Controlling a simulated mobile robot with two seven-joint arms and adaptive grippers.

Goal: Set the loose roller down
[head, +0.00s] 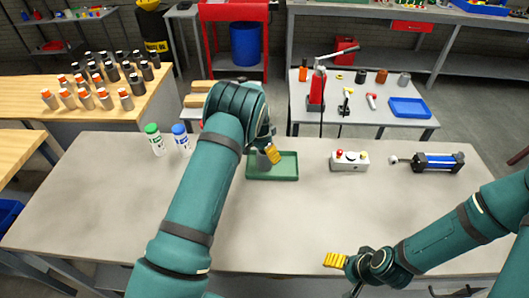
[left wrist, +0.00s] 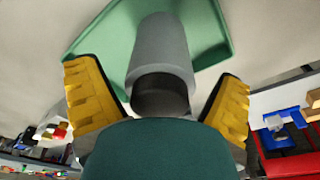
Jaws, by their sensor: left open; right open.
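The loose roller, a plain grey cylinder, stands in the green tray (head: 287,168) on the grey workbench. It shows dimly in the head view (head: 263,161), partly hidden by my left gripper (head: 270,150). In the left wrist view the roller (left wrist: 160,45) lies between the two yellow fingers of my left gripper (left wrist: 157,88), with a gap on each side. The left gripper is open around the roller, and the green tray (left wrist: 112,40) shows behind it. My right gripper (head: 345,262) is open and empty at the bench's front edge.
A button box (head: 349,161) and a blue cylinder unit (head: 438,162) lie to the right. The bench's middle front (head: 290,225) is clear.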

